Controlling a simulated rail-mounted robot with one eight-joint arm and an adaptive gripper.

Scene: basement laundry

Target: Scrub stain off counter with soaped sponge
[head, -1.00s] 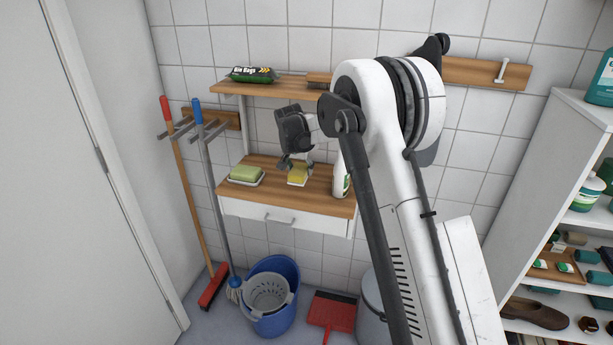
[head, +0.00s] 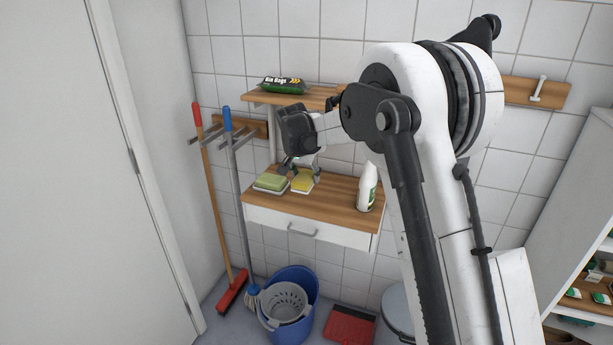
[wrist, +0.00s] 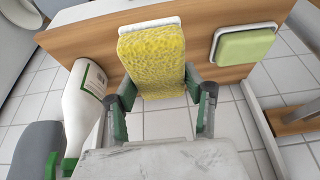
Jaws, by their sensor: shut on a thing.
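My gripper (head: 301,171) is shut on the yellow sponge (head: 303,181), above the wooden counter (head: 330,198). In the wrist view the sponge (wrist: 155,62) sits between the two fingers (wrist: 160,100). A white edge shows at the sponge's far end; I cannot tell whether the sponge touches what lies below. A green soap bar (head: 270,181) on a white dish lies just left of the sponge; in the wrist view the soap (wrist: 244,45) is at the right. I can make out no stain; the gripper and sponge hide part of the counter.
A white bottle (head: 367,187) stands on the counter's right side, close to my arm. A shelf (head: 325,101) with bin bags (head: 284,85) hangs above. A broom and mop hang at left; a blue bucket (head: 289,318) and red dustpan (head: 350,325) are below.

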